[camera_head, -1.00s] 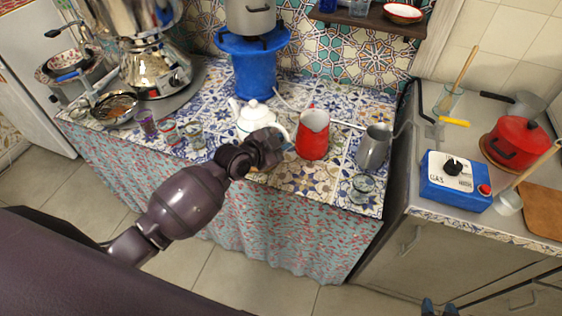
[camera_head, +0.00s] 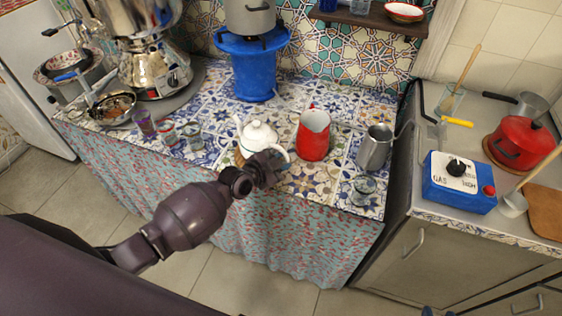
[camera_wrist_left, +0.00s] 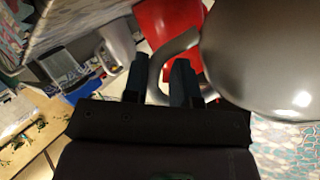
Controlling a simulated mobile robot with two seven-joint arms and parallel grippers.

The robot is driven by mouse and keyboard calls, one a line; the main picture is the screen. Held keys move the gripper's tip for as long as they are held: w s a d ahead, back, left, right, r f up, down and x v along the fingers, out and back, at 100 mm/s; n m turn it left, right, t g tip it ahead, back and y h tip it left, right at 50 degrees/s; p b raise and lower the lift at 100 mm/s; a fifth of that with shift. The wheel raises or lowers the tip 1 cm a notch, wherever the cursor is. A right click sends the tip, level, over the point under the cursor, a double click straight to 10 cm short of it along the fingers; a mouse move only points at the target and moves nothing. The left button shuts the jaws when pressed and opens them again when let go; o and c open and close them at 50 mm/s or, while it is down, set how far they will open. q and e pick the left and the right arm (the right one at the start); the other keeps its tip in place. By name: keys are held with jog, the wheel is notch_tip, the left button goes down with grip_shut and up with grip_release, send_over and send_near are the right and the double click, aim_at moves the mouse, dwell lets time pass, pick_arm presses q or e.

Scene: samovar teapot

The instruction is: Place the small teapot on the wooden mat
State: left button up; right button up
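The small white teapot (camera_head: 258,137), with a domed lid, stands upright over the wooden mat (camera_head: 239,157) near the counter's front edge. A strip of the mat shows at its left; contact with the mat cannot be told. My left gripper (camera_head: 272,166) is at the teapot's handle, on the near right side. In the left wrist view, the two fingers (camera_wrist_left: 160,82) are on either side of the handle, and the teapot's body (camera_wrist_left: 262,55) fills the right side in shadow. The handle appears gripped. Only dark tips of my right gripper (camera_head: 438,311) show at the bottom edge.
A red jug (camera_head: 313,135) stands close to the right of the teapot. A grey metal pitcher (camera_head: 375,147) and a glass (camera_head: 362,188) stand further right. Small glasses (camera_head: 167,133) are at left, and a blue stove (camera_head: 254,65) is behind. Tiles behind the teapot are clear.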

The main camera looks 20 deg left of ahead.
pick_arm(q)
jog(key=o, duration=0.3)
jog(key=shift+f, duration=0.2)
jog(key=shift+s+a, duration=0.15)
jog(key=v, duration=1)
jog(key=shift+a+r, duration=0.1)
jog(key=shift+a, duration=0.2)
